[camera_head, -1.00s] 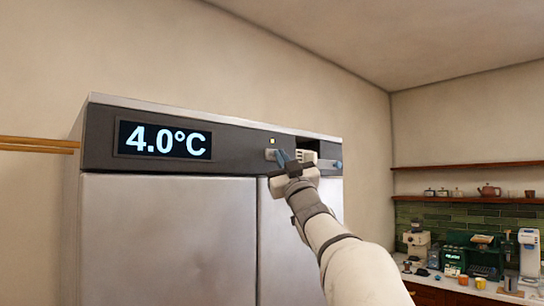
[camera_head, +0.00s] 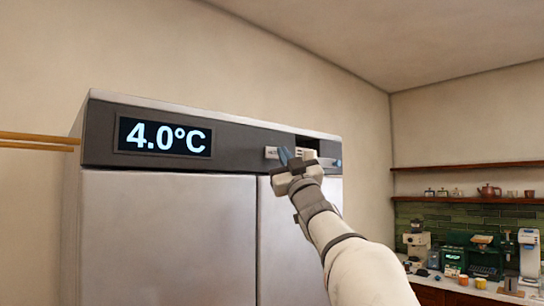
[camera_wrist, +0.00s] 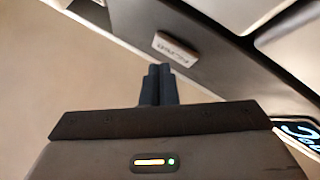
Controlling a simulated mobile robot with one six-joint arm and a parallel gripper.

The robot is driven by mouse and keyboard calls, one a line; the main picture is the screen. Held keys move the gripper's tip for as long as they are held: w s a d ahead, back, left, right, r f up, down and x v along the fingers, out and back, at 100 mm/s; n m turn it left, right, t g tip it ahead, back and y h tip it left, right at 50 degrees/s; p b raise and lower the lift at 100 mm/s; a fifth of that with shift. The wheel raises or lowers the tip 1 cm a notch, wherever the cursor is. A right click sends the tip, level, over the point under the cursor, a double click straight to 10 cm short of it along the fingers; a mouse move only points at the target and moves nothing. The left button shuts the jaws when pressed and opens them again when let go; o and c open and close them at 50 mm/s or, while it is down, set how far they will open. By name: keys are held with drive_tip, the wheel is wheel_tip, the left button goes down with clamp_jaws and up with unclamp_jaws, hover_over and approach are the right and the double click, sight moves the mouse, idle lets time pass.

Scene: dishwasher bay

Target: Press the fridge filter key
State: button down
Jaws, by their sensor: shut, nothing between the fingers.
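The fridge (camera_head: 165,230) has a dark top panel with a display (camera_head: 165,137) reading 4.0°C. The small pale key (camera_head: 271,153) sits on the panel right of the display. It also shows in the wrist view (camera_wrist: 174,49), its lettering too blurred to read. No light shows above it. My gripper (camera_head: 284,156) is shut and empty, its fingertips just right of the key in the head view. In the wrist view the fingertips (camera_wrist: 159,70) end short of the key, with a small visible gap.
A wooden rail (camera_head: 40,141) is at the left. A counter with coffee machines (camera_head: 470,260) and shelves (camera_head: 460,167) stand at the right.

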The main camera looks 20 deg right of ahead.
idle(0.3)
drive_tip(key=s, duration=0.1)
drive_tip(key=s+d+b, duration=0.1)
drive_tip(key=s, duration=0.2)
drive_tip(key=shift+s+d, duration=0.35)
drive_tip(key=shift+s, duration=0.05)
drive_tip(key=shift+w, duration=0.1)
idle(0.6)
drive_tip(key=s+a+f+m+g+h, duration=0.15)
drive_tip(key=f+g, duration=0.25)
drive_tip(key=f, duration=0.6)
drive_tip(key=a+f+m+g+h, duration=0.2)
drive_tip(key=a+f+m+g, duration=0.15)
drive_tip(key=f, duration=0.75)
drive_tip(key=s+a+f+m+g+h, duration=0.15)
drive_tip(key=f+g, duration=0.35)
drive_tip(key=f, duration=0.5)
drive_tip(key=s+a+f+g+y, duration=0.1)
drive_tip(key=s+a+f+g, duration=0.2)
drive_tip(key=s+f, duration=0.4)
drive_tip(key=s+a+f+n+g+y, duration=0.1)
drive_tip(key=s+a+f+g, duration=0.3)
drive_tip(key=s+f, duration=0.3)
drive_tip(key=s+a+f+n+g+y, duration=0.1)
drive_tip(key=s+a+f+g+y, duration=0.1)
drive_tip(key=s+f, duration=0.5)
wheel_tip(320, 180, down, 4)
drive_tip(key=shift+s+a+f+g, duration=0.15)
drive_tip(key=shift+s+a+g, duration=0.15)
drive_tip(key=shift+a+g, duration=0.55)
